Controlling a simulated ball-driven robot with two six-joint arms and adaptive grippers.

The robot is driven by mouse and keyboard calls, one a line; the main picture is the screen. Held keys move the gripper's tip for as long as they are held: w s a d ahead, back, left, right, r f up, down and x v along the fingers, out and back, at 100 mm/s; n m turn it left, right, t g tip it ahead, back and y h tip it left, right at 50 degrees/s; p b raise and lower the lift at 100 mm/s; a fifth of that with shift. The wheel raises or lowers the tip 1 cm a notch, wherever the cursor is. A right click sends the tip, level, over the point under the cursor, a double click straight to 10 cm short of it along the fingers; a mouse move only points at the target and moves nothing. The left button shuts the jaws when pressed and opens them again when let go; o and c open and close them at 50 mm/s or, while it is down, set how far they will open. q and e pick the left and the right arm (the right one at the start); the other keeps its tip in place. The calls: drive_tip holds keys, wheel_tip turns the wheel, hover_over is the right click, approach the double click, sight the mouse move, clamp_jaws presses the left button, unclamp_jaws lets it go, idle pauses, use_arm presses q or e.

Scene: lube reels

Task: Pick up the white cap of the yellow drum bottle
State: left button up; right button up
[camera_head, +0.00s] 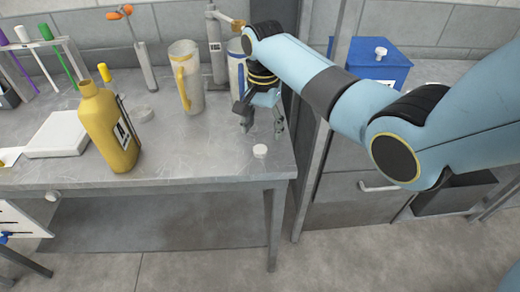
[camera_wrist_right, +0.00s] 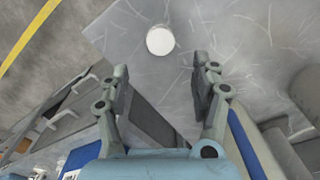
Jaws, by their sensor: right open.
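A small white cap (camera_head: 260,151) lies on the grey table near its right front corner. In the right wrist view the white cap (camera_wrist_right: 160,40) shows as a round disc beyond the fingertips, roughly in line with the gap between them. The yellow drum bottle (camera_head: 108,128) stands on the table to the left, with a black-and-white label. No cap shows on its neck. My right gripper (camera_head: 262,126) is open and empty, pointing down just behind the cap and apart from it. It also shows in the right wrist view (camera_wrist_right: 163,80). My left gripper is not in view.
A white tray (camera_head: 58,135) lies left of the bottle. A blue box (camera_head: 380,65) sits to the right. The table between bottle and cap is clear.

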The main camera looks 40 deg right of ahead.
sight(262, 147)
drive_tip(key=f, duration=0.5)
drive_tip(key=shift+a+f, duration=0.2)
drive_tip(key=shift+f, duration=0.2)
drive_tip(key=shift+s, duration=0.1)
drive_tip(key=c, duration=0.8)
